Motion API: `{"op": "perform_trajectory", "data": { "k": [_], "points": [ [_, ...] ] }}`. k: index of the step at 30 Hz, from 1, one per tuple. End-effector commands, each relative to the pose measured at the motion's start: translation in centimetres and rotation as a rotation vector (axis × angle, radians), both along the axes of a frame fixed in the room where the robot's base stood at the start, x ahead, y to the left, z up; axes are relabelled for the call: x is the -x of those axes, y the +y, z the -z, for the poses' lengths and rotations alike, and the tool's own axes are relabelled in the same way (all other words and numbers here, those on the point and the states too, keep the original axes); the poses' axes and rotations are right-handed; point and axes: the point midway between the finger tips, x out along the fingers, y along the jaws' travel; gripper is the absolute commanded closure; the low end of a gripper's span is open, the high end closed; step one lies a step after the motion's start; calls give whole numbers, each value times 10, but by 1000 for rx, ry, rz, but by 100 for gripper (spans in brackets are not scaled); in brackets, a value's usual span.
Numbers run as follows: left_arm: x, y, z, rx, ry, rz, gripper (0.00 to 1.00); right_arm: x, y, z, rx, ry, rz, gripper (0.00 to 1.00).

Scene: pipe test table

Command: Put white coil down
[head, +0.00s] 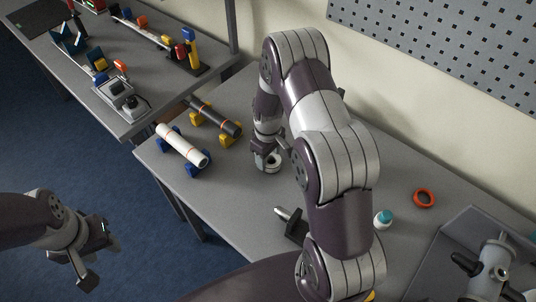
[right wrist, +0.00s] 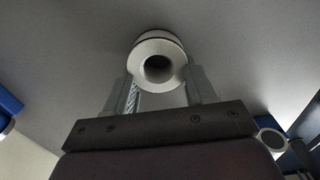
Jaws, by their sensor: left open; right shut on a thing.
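The white coil (head: 273,167) is a small white ring with a dark round hole, low at the tabletop in the head view. In the right wrist view the coil (right wrist: 158,47) sits between the two fingers, its hole facing the camera. My right gripper (head: 266,157) is shut on it; the same gripper (right wrist: 158,82) shows in the right wrist view. I cannot tell whether the coil touches the table (head: 232,205). My left gripper (head: 97,258) is open and empty, out over the blue floor at the lower left.
A white pipe (head: 180,145) on blue supports and a dark pipe (head: 213,118) on yellow supports lie left of the coil.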

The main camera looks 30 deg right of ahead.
Motion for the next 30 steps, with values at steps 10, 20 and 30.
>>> {"op": "perform_trajectory", "data": {
  "k": [10, 20, 30],
  "points": [
    [0, 0, 2, 0, 0, 0, 57, 0, 0, 3, 0, 0, 0, 20],
    [0, 0, 3, 0, 0, 0, 57, -1, 0, -28, 1, -6, 0, 20],
    [0, 0, 14, 0, 0, 0, 57, -1, 0, -110, 1, -4, 0, 20]
  ]
}}
